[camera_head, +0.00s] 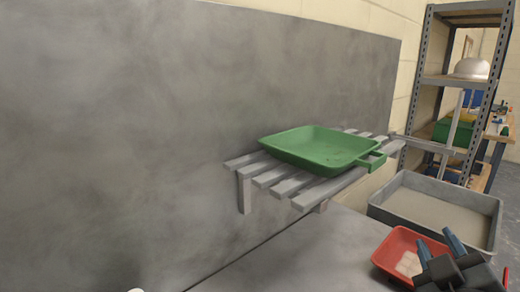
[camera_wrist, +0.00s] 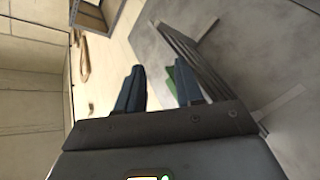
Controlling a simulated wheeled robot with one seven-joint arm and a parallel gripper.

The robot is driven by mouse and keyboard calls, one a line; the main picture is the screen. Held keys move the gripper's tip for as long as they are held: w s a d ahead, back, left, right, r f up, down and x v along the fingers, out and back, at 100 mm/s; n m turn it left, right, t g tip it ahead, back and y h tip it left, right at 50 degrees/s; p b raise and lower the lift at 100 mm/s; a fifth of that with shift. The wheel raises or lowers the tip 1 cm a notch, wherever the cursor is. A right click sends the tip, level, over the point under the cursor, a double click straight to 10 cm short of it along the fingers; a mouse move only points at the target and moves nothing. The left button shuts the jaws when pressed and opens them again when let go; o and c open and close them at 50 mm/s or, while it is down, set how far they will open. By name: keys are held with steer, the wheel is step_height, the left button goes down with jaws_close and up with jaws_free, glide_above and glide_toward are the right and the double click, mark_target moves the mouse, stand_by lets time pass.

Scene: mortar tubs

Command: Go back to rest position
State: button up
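My gripper (camera_head: 447,250) shows at the lower right of the head view, in front of a red tray. In the wrist view its two blue fingers (camera_wrist: 158,90) stand apart with nothing between them, so it is open and empty. A green tray (camera_head: 318,147) with a handle rests on a grey slatted shelf (camera_head: 278,187) on the wall. A bit of green shows behind the right finger in the wrist view. The red tray (camera_head: 397,246) holds some pale pieces and is partly hidden by my gripper.
A grey tub (camera_head: 478,231) with a pale, flat filling stands behind the red tray. A metal rack (camera_head: 426,82) with a white dome-shaped thing and a green box stands at the back right. A grey surface (camera_head: 300,262) below the shelf is clear.

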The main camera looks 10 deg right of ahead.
steer(key=s+a+f+n+y, duration=0.1)
steer(key=s+a+f+y, duration=0.2)
steer(key=s+f, duration=0.4)
steer(key=s+a+f+n+y, duration=0.1)
steer(key=s+a+f+y, duration=0.35)
steer(key=s, duration=0.35)
steer(key=s+a+m, duration=0.2)
steer(key=s, duration=0.6)
steer(key=s+a+m+g, duration=0.1)
steer(key=s+a+m, duration=0.1)
steer(key=s, duration=0.6)
steer(key=shift+s+a+f+m+b, duration=0.2)
steer(key=shift+f+m+b, duration=0.1)
steer(key=shift+f+m, duration=0.1)
steer(key=shift+y, duration=0.25)
